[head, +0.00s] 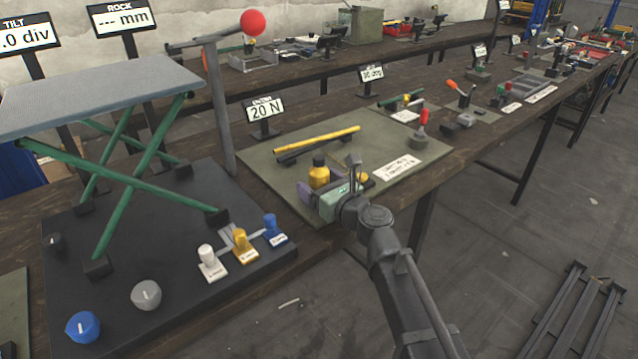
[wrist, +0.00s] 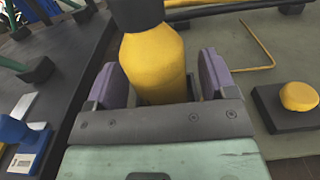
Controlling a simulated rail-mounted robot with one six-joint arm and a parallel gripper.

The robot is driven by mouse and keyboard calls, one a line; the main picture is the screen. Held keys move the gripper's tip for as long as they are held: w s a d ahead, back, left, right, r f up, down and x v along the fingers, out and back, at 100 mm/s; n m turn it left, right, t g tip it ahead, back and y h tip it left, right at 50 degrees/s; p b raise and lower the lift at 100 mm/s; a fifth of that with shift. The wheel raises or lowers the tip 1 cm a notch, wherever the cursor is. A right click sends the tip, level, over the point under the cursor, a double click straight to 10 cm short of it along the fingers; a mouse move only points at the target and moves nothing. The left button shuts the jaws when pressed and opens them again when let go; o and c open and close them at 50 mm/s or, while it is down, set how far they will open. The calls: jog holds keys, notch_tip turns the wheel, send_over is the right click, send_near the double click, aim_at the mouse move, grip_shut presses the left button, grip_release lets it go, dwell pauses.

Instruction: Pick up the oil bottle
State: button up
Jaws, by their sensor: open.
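The oil bottle is yellow with a black cap. In the head view the oil bottle (head: 319,175) stands upright on a green mat (head: 345,140) near the table's front edge. In the wrist view the bottle (wrist: 153,62) fills the middle, between the two purple finger pads. My gripper (head: 325,192) is open around the lower part of the bottle. A gap shows on the right between bottle and pad in the wrist view (wrist: 157,80); on the left it is narrow and I cannot tell whether they touch. The bottle's base is hidden by my gripper.
A yellow bar (head: 318,140) lies behind the bottle. A yellow button on a dark block (wrist: 299,97) sits just right of my gripper. A dark lift base (head: 150,290) with small knobs (head: 240,240) is close on the left. A white label card (head: 398,167) lies on the right.

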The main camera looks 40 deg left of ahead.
jog(key=c, duration=1.1)
jog(key=shift+c, duration=0.2)
notch_tip(320, 180, up, 20)
jog(key=p, duration=2)
jog(key=shift+r, duration=0.15)
